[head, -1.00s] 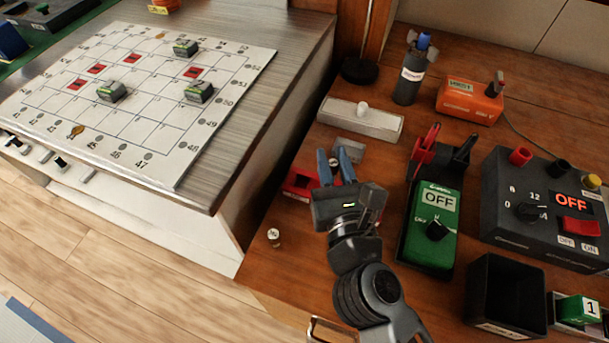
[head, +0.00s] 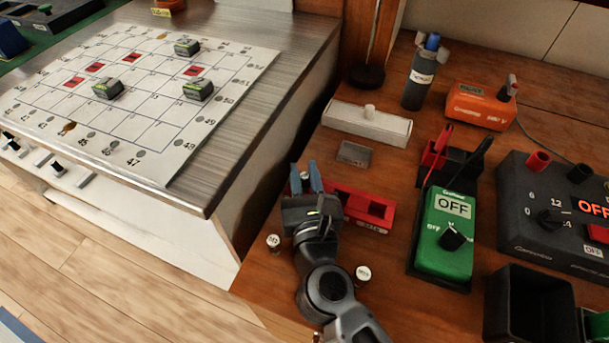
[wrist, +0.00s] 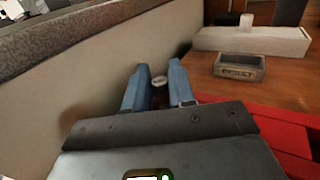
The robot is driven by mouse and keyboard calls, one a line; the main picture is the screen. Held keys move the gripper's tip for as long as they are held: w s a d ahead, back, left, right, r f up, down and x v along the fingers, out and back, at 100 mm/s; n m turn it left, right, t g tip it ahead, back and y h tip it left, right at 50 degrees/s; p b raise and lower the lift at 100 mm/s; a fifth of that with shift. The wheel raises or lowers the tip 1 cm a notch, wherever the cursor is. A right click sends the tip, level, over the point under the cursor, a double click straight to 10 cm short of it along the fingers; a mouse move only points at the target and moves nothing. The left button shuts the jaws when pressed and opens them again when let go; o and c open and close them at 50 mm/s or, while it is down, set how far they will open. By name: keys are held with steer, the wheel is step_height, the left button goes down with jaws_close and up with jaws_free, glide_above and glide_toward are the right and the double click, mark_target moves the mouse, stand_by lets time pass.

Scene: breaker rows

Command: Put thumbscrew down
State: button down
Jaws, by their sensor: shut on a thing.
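My gripper (head: 307,180) has blue fingers and is shut on the thumbscrew (wrist: 159,81), a small pale metal piece between the fingertips in the wrist view. Most of the thumbscrew is hidden by the fingers; in the head view only a small light spot of it shows. My gripper is over the left part of the wooden bench (head: 250,277), just left of the red tray (head: 375,226). I cannot tell whether the thumbscrew touches the bench.
A small grey tray (head: 354,153) and a long pale box (head: 366,124) lie behind. Two small white-topped pieces (head: 273,242) (head: 363,273) stand near the front edge. A green meter (head: 445,245) and a black bin (head: 527,304) are at right.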

steer(key=shift+f, duration=0.2)
steer(key=c, duration=0.9)
jaws_free()
steer(key=shift+c, duration=0.2)
steer(key=shift+r, duration=0.15)
steer(key=s, duration=0.4)
steer(key=s+d, duration=0.1)
steer(key=s, duration=0.3)
steer(key=s+d+b, duration=0.1)
steer(key=s, duration=0.2)
steer(key=shift+s, duration=0.4)
